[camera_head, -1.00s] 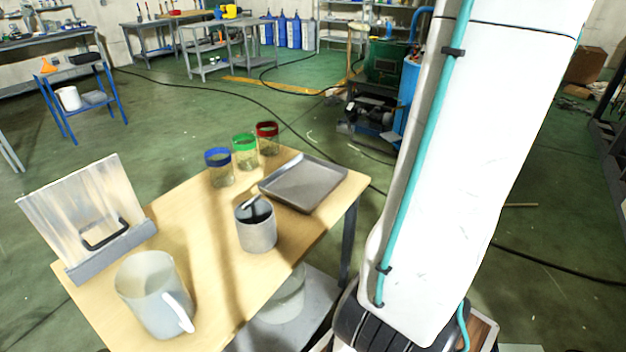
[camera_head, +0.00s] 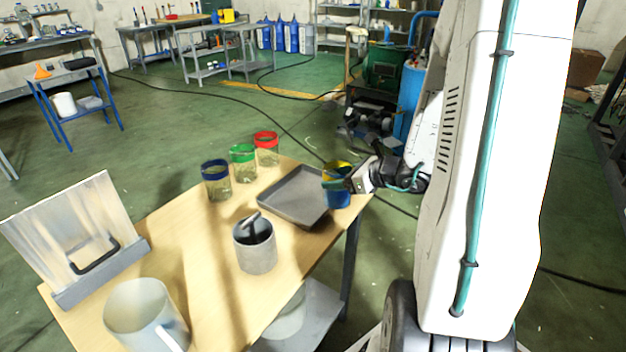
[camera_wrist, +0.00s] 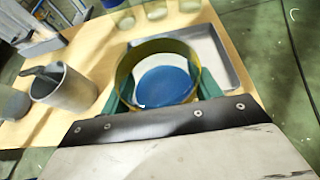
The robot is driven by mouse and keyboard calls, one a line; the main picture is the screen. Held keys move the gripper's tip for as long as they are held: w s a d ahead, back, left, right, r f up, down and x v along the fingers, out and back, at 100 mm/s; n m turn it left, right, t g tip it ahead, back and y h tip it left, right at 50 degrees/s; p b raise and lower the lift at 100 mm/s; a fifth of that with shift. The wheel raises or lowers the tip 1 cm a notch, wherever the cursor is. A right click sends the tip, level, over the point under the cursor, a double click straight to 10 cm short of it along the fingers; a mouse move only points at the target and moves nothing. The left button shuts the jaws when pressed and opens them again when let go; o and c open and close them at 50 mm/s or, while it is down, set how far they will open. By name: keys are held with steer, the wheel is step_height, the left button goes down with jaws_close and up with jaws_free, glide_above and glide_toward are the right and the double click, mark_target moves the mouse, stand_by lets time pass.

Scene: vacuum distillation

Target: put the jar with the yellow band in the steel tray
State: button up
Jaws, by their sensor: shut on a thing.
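The jar with the yellow band (camera_head: 337,188) is in my gripper (camera_head: 338,184), at the right edge of the steel tray (camera_head: 284,210) in the head view. Its contents look blue. In the wrist view, the jar (camera_wrist: 166,82) stands between the green fingers of my gripper (camera_wrist: 165,100), with its open rim toward the camera. The tray (camera_wrist: 222,62) shows behind and around it and looks empty. The jar covers part of the tray, so I cannot tell its exact height over the tray or table.
Jars with blue (camera_head: 216,180), green (camera_head: 243,163) and red (camera_head: 266,149) bands stand behind the tray. A grey metal cup (camera_head: 255,246) with a tool in it stands in front. A white pitcher (camera_head: 145,315) and a panel with a handle (camera_head: 78,235) are at left.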

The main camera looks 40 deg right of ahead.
steer(key=x, duration=0.4)
steer(key=w+d+x, duration=0.1)
steer(key=x, duration=0.4)
steer(key=d+r+x, duration=0.1)
steer(key=x, duration=0.3)
steer(key=shift+w+a, duration=0.15)
steer(key=shift+w, duration=0.2)
steer(key=o, duration=1.4)
steer(key=shift+f, duration=0.15)
